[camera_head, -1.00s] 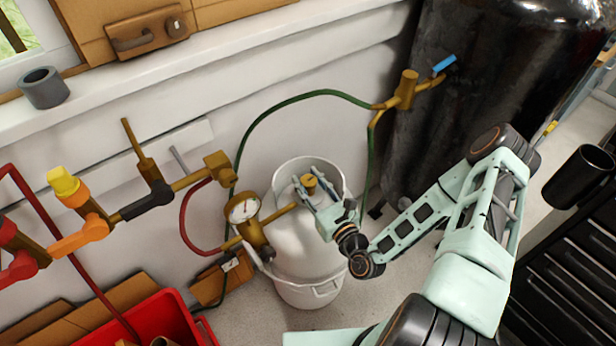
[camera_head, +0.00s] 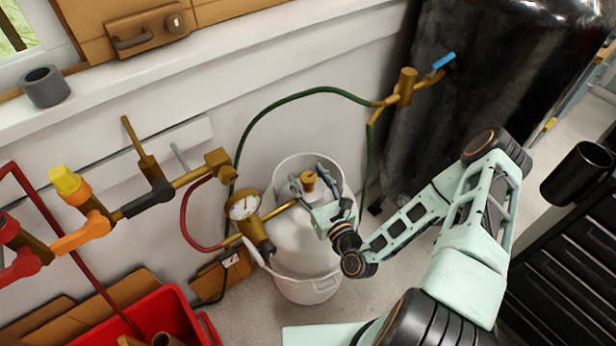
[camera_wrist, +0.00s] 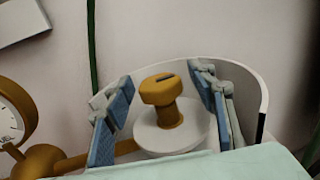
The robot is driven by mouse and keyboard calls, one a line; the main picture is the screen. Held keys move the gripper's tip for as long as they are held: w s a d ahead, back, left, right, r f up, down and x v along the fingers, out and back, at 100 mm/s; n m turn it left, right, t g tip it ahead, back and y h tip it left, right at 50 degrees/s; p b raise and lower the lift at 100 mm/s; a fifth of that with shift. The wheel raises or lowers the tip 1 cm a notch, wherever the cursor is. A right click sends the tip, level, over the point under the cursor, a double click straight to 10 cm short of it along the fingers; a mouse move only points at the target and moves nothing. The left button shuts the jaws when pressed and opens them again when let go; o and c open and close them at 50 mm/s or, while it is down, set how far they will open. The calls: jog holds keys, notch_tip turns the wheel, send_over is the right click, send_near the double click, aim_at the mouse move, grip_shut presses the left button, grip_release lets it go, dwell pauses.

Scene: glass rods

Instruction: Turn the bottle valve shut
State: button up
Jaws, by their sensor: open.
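The white gas bottle (camera_head: 305,245) stands on the floor against the wall, with a raised collar (camera_head: 290,165) around its top. Its brass valve knob (camera_head: 308,180) sits at the top centre, inside the collar. In the wrist view the knob (camera_wrist: 161,89) has a dark slot on top and sits above a white round base (camera_wrist: 172,135). My gripper (camera_head: 310,184) is at the bottle top. In the wrist view its blue-padded fingers (camera_wrist: 160,105) are open, one on each side of the knob, with visible gaps. The head view partly hides the fingers behind the knob and wrist.
A brass gauge (camera_head: 245,207) and regulator connect to the bottle at left. A green hose (camera_head: 290,95) arches behind it to a fitting near the large black tank (camera_head: 480,90). A red crate (camera_head: 150,318) stands front left, a black drawer cabinet (camera_head: 570,250) at right.

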jog(key=shift+s, duration=0.1)
jog(key=v, duration=1.2)
